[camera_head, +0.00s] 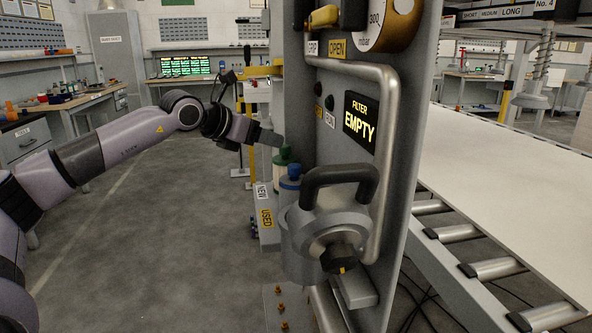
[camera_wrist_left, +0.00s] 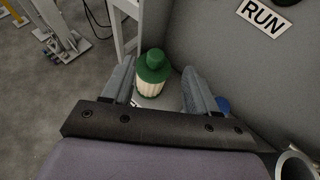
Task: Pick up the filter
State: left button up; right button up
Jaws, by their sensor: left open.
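A filter with a green cap and a white pleated body (camera_wrist_left: 152,80) stands upright between the two fingers of my left gripper (camera_wrist_left: 158,68) in the left wrist view. The fingers are open, with a gap on each side of it. In the head view the filter's green cap (camera_head: 283,157) shows just below the left gripper (camera_head: 274,138), by the label NEW. A blue-capped filter (camera_head: 290,172) stands nearer, by the label USED; a bit of its blue (camera_wrist_left: 223,104) shows beside the right finger in the wrist view. My right gripper is not in view.
A grey upright panel (camera_head: 405,150) with a lit FILTER EMPTY display (camera_head: 360,121) stands right of the filters. A filter housing with a black handle (camera_head: 340,180) juts out in front. A roller conveyor (camera_head: 470,268) carrying a white sheet lies right. The floor on the left is clear.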

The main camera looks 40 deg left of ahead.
aim_at(281, 160)
pick_arm(q)
jog(key=shift+a+f+p+x, duration=0.1)
jog(key=shift+f+p+x, duration=0.1)
jog(key=shift+x, duration=0.9)
jog(key=shift+a+f+p+x, duration=0.1)
jog(key=shift+p+x, duration=0.1)
jog(key=shift+x, duration=0.9)
jog(key=shift+a+f+p+x, duration=0.1)
jog(key=shift+f+p+x, duration=0.1)
jog(key=shift+x, duration=0.85)
jog(key=shift+s, duration=0.15)
jog(key=shift+r, duration=0.1)
grip_shut()
